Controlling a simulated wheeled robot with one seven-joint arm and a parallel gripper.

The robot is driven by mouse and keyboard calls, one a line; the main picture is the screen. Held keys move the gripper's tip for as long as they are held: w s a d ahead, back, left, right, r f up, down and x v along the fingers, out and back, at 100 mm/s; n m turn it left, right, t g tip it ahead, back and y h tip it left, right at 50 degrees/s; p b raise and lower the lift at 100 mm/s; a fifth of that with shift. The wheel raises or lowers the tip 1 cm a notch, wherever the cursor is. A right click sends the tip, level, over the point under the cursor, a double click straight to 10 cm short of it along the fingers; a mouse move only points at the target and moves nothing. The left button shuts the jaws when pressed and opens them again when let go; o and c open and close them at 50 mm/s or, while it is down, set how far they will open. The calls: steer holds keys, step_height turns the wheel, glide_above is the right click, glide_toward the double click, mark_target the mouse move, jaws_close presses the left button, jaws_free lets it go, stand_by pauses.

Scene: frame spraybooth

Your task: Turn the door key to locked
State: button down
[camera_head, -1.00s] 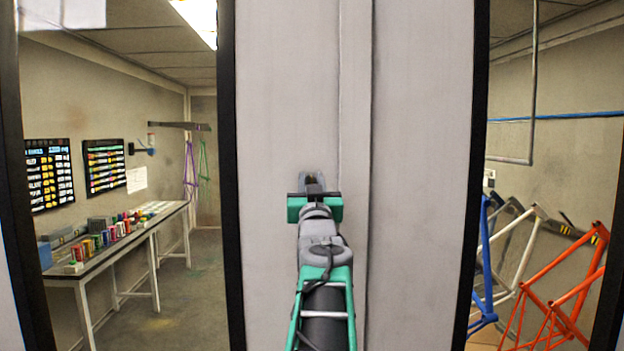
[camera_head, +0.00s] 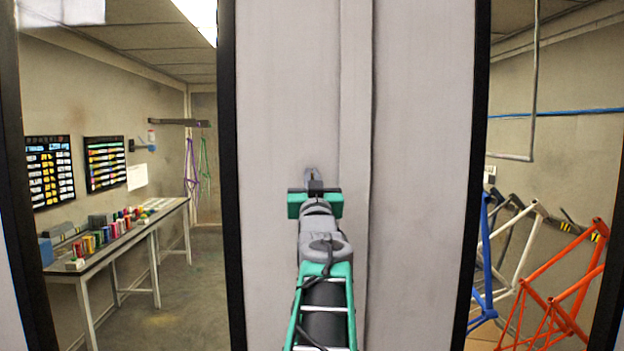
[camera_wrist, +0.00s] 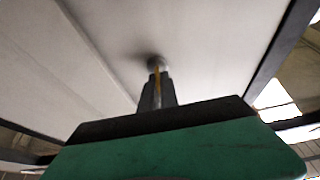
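The pale grey door (camera_head: 420,150) fills the middle of the head view. My gripper (camera_head: 311,174) reaches straight to its face, just left of a vertical seam. In the wrist view my gripper's dark fingers (camera_wrist: 157,92) are close together, with a thin brass-coloured strip, the door key (camera_wrist: 157,72), between them. The fingers look shut on it. A round metal lock (camera_wrist: 154,62) shows at the fingertips, against the door face. In the head view my gripper hides the key and the lock. The key's exact angle is hard to tell.
Black-edged openings flank the door. Through the left one a workbench (camera_head: 100,252) with several small coloured containers stands below wall racks (camera_head: 104,163). Through the right one orange bike frames (camera_head: 560,300) and a blue one (camera_head: 482,260) lean by the wall.

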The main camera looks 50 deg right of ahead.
steer(key=shift+m+b, duration=0.35)
steer(key=shift+m, duration=0.05)
steer(key=m+g+b, duration=0.1)
steer(key=m+h+b, duration=0.1)
steer(key=m+b, duration=0.1)
steer(key=shift+f+m+g, duration=0.25)
steer(key=shift+m+g, duration=0.05)
steer(key=shift+g, duration=0.1)
steer(key=m+g+b, duration=0.1)
steer(key=m+b, duration=0.1)
steer(key=m, duration=0.1)
steer(key=m+g+h+b, duration=0.1)
steer(key=m+g+b, duration=0.1)
steer(key=m, duration=0.2)
steer(key=shift+r+m+g, duration=0.1)
steer(key=shift+m+g, duration=0.2)
steer(key=m+g, duration=0.1)
steer(key=m, duration=0.1)
steer(key=m+g, duration=0.1)
steer(key=m, duration=0.2)
steer(key=shift+d+r+y, duration=0.1)
steer(key=shift+y, duration=0.2)
steer(key=m+g+y, duration=0.1)
steer(key=m, duration=0.4)
steer(key=shift+s+p, duration=0.1)
steer(key=shift+p, duration=0.2)
steer(key=shift+m, duration=0.3)
steer(key=c, duration=1.6)
jaws_free()
